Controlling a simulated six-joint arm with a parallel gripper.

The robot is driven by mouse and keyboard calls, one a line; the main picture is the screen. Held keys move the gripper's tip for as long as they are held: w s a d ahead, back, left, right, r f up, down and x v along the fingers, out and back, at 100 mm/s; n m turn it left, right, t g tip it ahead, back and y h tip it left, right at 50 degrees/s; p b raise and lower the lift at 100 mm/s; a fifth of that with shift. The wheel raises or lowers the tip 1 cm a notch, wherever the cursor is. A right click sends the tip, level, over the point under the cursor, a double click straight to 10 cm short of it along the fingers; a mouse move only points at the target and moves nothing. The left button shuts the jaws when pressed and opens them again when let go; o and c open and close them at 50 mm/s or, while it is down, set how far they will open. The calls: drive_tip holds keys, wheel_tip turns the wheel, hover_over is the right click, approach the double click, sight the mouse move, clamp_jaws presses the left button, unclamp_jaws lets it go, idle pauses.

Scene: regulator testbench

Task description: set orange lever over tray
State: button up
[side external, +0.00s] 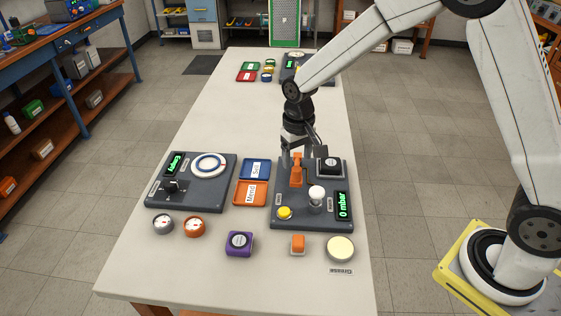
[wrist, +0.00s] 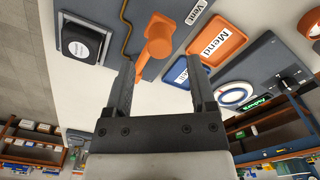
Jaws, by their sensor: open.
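The orange lever (side external: 297,172) stands roughly upright on the dark grey panel (side external: 282,216) with the "0 mbar" display. In the wrist view the lever (wrist: 158,38) shows just beyond the fingertips, roughly centred across the gap. My gripper (side external: 295,152) is at the lever's upper end in the side view; contact is unclear there. In the wrist view its two fingers (wrist: 160,72) are apart with nothing between them. An orange tray (side external: 265,193) labelled "Mend" and a blue tray (side external: 243,168) lie left of the panel. Both trays also show in the wrist view.
The panel also carries a black-capped block (side external: 329,166), a white knob (side external: 316,194) and a yellow button (side external: 284,213). A dial panel (side external: 158,201) stands at left.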

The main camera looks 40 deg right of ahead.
sight(297, 168)
drive_tip(key=shift+f, duration=2.3)
clamp_jaws()
